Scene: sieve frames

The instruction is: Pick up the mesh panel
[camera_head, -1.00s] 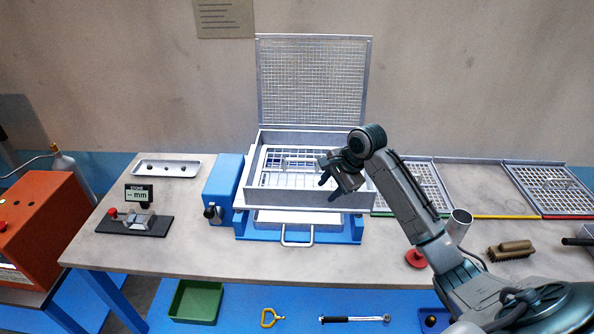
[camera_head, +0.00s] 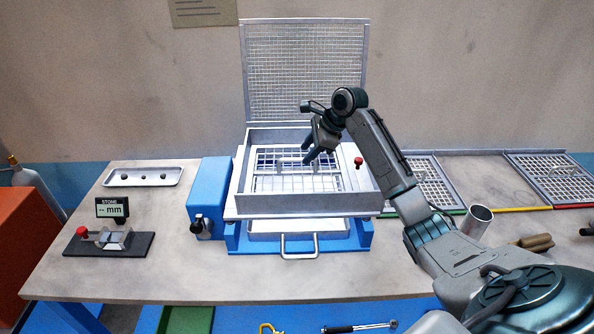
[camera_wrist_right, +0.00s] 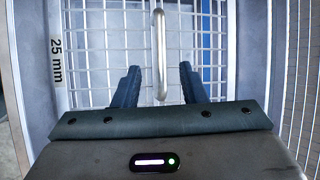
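A mesh panel (camera_head: 270,183) with a coarse white grid lies inside the grey metal box (camera_head: 300,205) on the table. My right gripper (camera_head: 313,160) is over this panel, inside the box walls as seen from the head. In the right wrist view the gripper (camera_wrist_right: 158,80) is open. A metal bar handle (camera_wrist_right: 160,45) of the panel shows between its two dark fingers, with space on both sides. I cannot tell how high the fingertips are above the grid. My left gripper is out of view.
A raised mesh lid (camera_head: 305,75) stands behind the box. Other mesh panels (camera_head: 432,185) (camera_head: 555,178) lie at right, near a metal cup (camera_head: 477,222) and a brush (camera_head: 530,244). A gauge (camera_head: 112,208) and tray (camera_head: 143,177) are at left.

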